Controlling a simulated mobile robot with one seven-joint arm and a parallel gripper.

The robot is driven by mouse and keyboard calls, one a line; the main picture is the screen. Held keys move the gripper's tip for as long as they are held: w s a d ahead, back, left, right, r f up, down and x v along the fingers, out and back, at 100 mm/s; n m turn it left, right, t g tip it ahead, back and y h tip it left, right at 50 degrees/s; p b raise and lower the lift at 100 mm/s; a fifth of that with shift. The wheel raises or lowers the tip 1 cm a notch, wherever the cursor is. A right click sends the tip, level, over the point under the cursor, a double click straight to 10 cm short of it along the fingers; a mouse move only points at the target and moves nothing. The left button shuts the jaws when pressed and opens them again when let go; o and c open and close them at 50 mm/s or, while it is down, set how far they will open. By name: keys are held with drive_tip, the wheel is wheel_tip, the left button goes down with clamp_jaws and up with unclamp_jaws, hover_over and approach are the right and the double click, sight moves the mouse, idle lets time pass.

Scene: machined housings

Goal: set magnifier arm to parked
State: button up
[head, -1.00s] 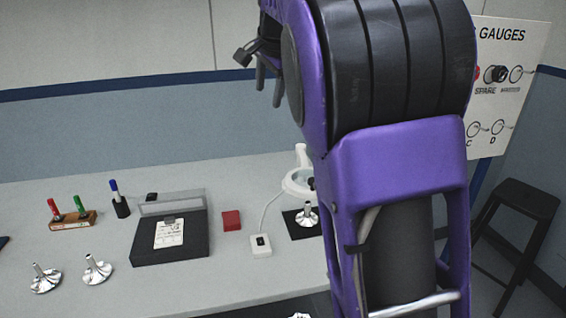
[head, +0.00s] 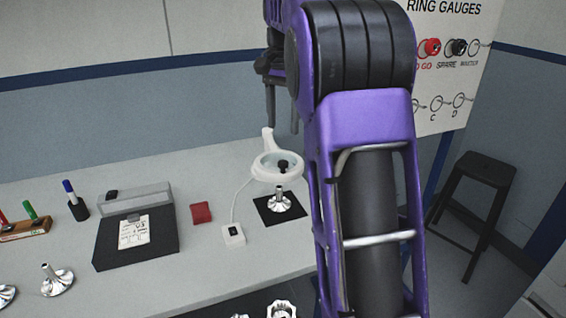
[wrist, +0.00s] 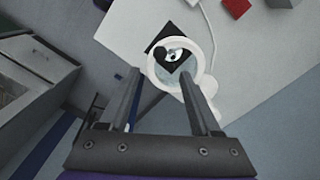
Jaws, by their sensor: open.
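The white magnifier arm (head: 268,141) stands at the back of the bench, with its round lens ring (head: 277,166) out over a black square mat (head: 279,208). A shiny metal housing (head: 279,201) stands on the mat beneath the ring. A dark knob (head: 283,164) shows at the ring. My gripper (head: 282,112) hangs above and behind the magnifier in the head view. In the wrist view my gripper (wrist: 162,90) is open and empty, and the lens ring (wrist: 209,72) lies beyond its fingertips, with the mat and housing partly seen through it.
A white switch box (head: 233,235) with a cord, a red block (head: 201,212), a black case with a paper label (head: 134,232) and a pen holder (head: 78,209) are left of the magnifier. Shiny housings (head: 57,280) stand at front left. A dark stool (head: 473,190) is at right.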

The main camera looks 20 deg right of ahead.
sight(283, 162)
wheel_tip(283, 162, down, 10)
drive_tip(key=shift+r+b, duration=0.1)
drive_tip(key=shift+b, duration=0.9)
clamp_jaws()
idle(0.7)
